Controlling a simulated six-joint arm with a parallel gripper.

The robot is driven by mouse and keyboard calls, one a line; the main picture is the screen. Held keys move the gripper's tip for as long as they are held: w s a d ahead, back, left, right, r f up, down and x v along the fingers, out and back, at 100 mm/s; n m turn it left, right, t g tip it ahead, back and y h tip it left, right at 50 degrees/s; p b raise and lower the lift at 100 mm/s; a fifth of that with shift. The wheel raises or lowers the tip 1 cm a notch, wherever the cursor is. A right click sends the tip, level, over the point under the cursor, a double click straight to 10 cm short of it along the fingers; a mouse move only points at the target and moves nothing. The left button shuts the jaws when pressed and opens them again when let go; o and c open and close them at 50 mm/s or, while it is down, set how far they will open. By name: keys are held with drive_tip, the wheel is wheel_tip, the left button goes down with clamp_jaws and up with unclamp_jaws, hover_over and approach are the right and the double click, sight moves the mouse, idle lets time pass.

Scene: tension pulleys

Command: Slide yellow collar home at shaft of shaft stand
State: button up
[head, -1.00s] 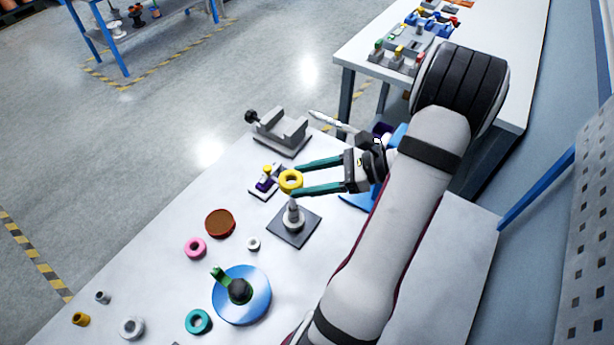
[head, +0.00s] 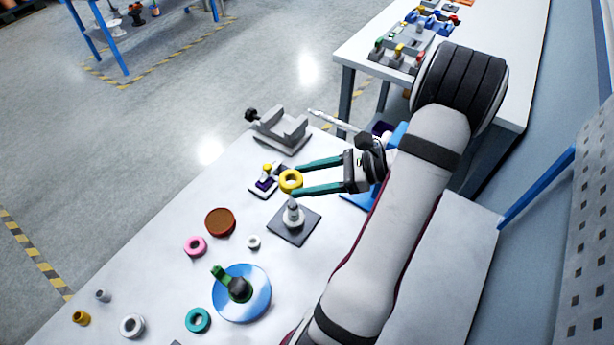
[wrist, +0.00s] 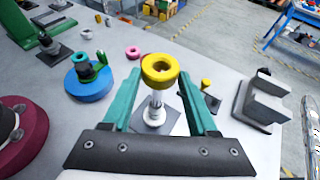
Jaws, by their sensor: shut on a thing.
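The yellow collar (head: 291,181) is a thick ring held between the teal fingertips of my gripper (head: 293,180). In the wrist view the collar (wrist: 160,69) sits at the tips of my gripper (wrist: 163,72), its hole facing up. The shaft stand (head: 294,224) has a dark square plate and an upright grey shaft with a pale flange low on it. In the head view the shaft top is just below the collar in the picture. In the wrist view the shaft (wrist: 156,105) shows below the collar, which hides its top. I cannot tell whether they touch.
A grey vise-like block (head: 281,131) and a small block with a yellow knob (head: 267,179) stand behind. A blue disc with a green handle (head: 241,293), a pink ring (head: 195,246), a brown round dish (head: 220,222) and a teal ring (head: 198,320) lie nearer the front.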

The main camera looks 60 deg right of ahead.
drive_tip(key=shift+f, duration=1.4)
drive_tip(key=shift+f, duration=0.15)
drive_tip(key=shift+f, duration=1.35)
drive_tip(key=shift+f, duration=0.2)
drive_tip(key=shift+f, duration=0.9)
drive_tip(key=o, duration=1.4)
